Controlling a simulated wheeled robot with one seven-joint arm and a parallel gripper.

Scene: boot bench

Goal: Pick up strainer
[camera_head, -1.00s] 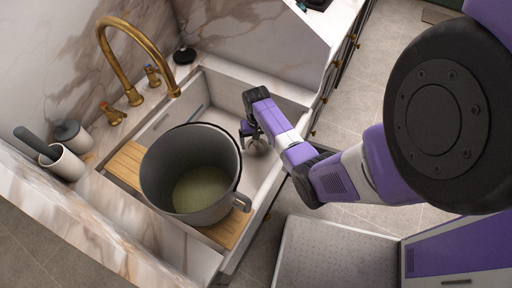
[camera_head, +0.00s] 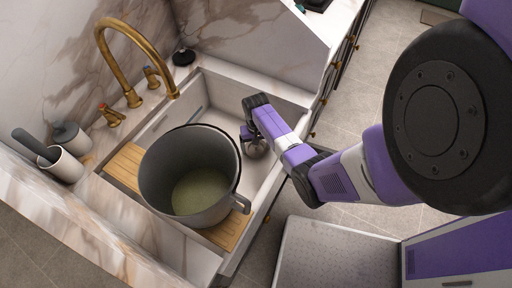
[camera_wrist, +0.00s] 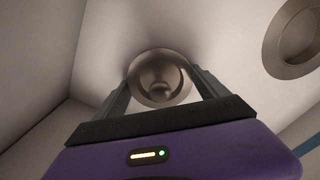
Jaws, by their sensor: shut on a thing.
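The strainer (camera_wrist: 160,72) is a small round metal cup with a rim and a central knob. In the wrist view it sits between the two fingers of my gripper (camera_wrist: 165,88), which is shut on it. In the head view my gripper (camera_head: 250,135) points down into the sink, to the right of the big pot. The strainer (camera_head: 257,149) shows there as a small grey round shape under the fingers. I cannot tell whether it touches the sink floor.
A large grey pot (camera_head: 165,165) with greenish contents stands on a wooden board (camera_head: 228,230) across the sink. The sink (camera_head: 222,88) has a round drain opening (camera_wrist: 297,35) in the wrist view. A brass faucet (camera_head: 108,65) stands behind.

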